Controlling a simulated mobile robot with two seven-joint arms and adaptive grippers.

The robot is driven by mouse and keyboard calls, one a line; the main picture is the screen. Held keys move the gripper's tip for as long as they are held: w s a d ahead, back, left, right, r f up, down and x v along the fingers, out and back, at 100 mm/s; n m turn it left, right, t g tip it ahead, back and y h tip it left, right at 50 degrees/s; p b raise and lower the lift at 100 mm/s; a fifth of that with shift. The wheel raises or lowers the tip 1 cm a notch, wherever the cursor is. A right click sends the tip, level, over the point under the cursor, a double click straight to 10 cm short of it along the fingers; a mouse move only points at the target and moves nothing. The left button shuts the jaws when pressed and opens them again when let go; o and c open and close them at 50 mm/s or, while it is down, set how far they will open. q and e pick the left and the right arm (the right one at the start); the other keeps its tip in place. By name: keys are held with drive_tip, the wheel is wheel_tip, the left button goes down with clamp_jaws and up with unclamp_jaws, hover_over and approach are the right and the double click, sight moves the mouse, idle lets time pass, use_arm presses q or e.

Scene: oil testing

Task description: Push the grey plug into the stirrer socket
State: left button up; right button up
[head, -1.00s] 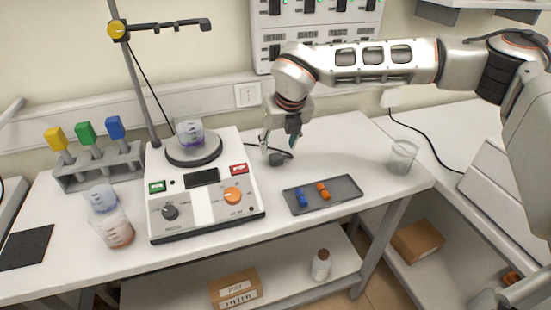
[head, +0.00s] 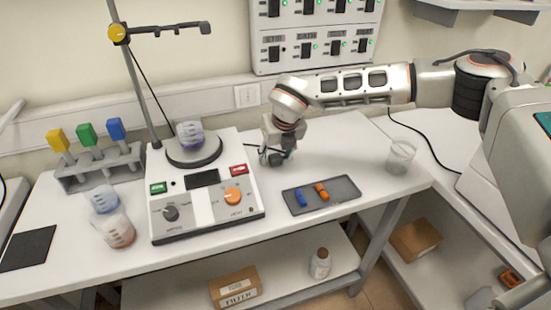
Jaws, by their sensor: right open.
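The grey plug (head: 276,160) is a small dark piece on the table, just right of the stirrer, with a dark cable running left behind the stirrer. My right gripper (head: 275,156) points down at the plug, open, with its fingers around or just above it; I cannot tell whether they touch. The stirrer (head: 204,205) is a white box with a round plate, a green and a red button and two knobs. No socket shows clearly on the stirrer. A white socket (head: 247,96) is on the wall behind. My left gripper is not in view.
A grey tray (head: 343,197) with blue and orange pieces lies in front of the gripper. A glass beaker (head: 400,156) stands at the right. Beakers (head: 115,230) and a rack (head: 98,172) with coloured blocks are at the left.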

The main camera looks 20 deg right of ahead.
sight(276, 157)
drive_tip(key=shift+w+f, duration=0.1)
drive_tip(key=shift+f, duration=0.1)
drive_tip(key=c, duration=1.1)
drive_tip(key=shift+r, duration=0.5)
wheel_tip(276, 157, up, 19)
drive_tip(key=shift+r+b, duration=0.1)
drive_tip(key=shift+b, duration=0.5)
